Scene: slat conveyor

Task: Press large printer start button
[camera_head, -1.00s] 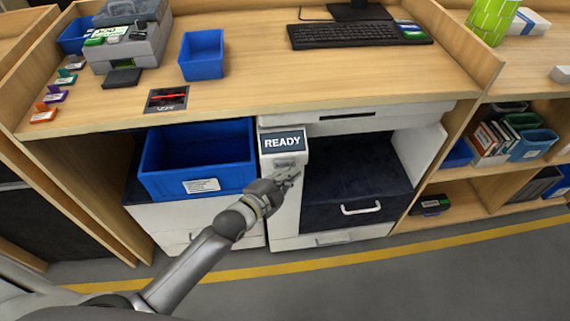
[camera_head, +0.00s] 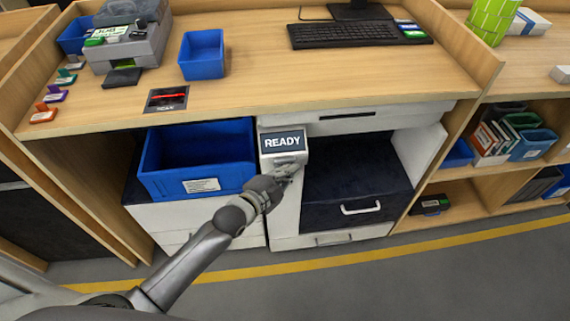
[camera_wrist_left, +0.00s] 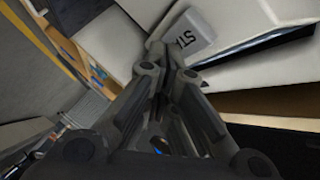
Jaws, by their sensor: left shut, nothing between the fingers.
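The large white printer (camera_head: 347,240) stands under the counter, with a dark screen (camera_head: 283,142) that reads READY. Below the screen is a grey button (camera_head: 284,160), partly behind my left gripper in the head view. In the left wrist view the grey button (camera_wrist_left: 190,38) shows the letters "ST", with the rest cut off by the fingers. My left gripper (camera_head: 288,170) is shut and empty, its tips right at the button's lower edge. I cannot tell whether they touch it. The left gripper also shows in the wrist view (camera_wrist_left: 160,55). My right gripper is not in view.
A blue bin (camera_head: 196,160) sits left of the printer panel, under the counter. The counter (camera_head: 250,95) overhangs above. The printer's dark open bay (camera_head: 350,170) lies to the right. The floor (camera_head: 400,280) in front is clear.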

